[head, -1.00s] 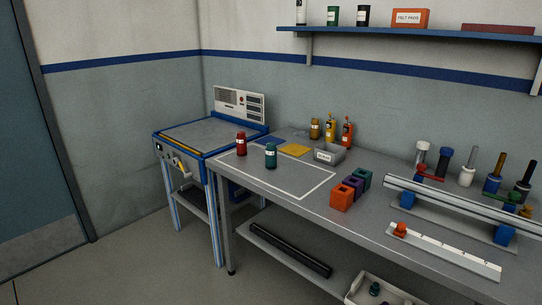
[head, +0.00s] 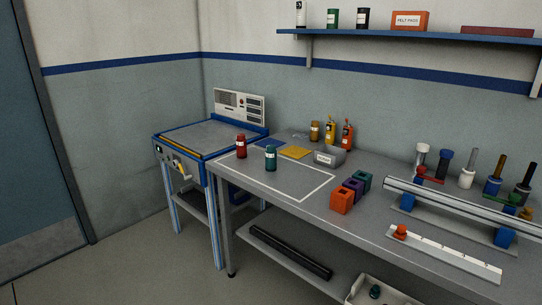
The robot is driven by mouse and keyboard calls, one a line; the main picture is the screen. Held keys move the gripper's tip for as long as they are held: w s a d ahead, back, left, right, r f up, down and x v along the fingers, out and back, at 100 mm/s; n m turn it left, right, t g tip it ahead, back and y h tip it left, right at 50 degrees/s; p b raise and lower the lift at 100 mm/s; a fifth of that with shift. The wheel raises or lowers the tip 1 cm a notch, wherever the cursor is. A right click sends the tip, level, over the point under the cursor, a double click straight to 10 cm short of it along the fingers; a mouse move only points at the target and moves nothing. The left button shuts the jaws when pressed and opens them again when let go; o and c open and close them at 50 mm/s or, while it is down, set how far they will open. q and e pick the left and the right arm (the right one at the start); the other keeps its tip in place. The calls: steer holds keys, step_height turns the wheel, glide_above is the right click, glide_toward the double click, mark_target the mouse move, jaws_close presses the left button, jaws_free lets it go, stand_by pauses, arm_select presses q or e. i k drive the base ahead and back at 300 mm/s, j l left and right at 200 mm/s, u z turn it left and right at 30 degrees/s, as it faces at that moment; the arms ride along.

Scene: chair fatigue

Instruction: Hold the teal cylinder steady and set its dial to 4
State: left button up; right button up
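The teal cylinder (head: 270,158) stands upright on the grey workbench (head: 290,222), inside a white outlined rectangle near the bench's left end. It has a white label band; a dial or its setting is too small to make out. A red cylinder (head: 242,146) of similar shape stands behind it to the left. Neither of my grippers shows in the head view.
Orange, purple and teal blocks (head: 341,201) and a metal rail (head: 455,205) lie to the right. A blue-framed machine (head: 205,137) adjoins the left end. The outlined area's front is clear.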

mark_target(270, 148)
steer(key=i+j+z, duration=0.15)
steer(key=z, duration=0.35)
steer(key=i+j+z, duration=0.2)
steer(key=z, duration=0.3)
steer(key=i+j+z, duration=0.15)
steer(key=j, duration=0.25)
steer(key=i+j+z, duration=0.15)
steer(key=j, duration=0.25)
steer(key=i+j, duration=0.15)
steer(key=j, duration=0.35)
steer(key=i+j+z, duration=0.15)
steer(key=j, duration=0.9)
steer(key=i+z, duration=0.05)
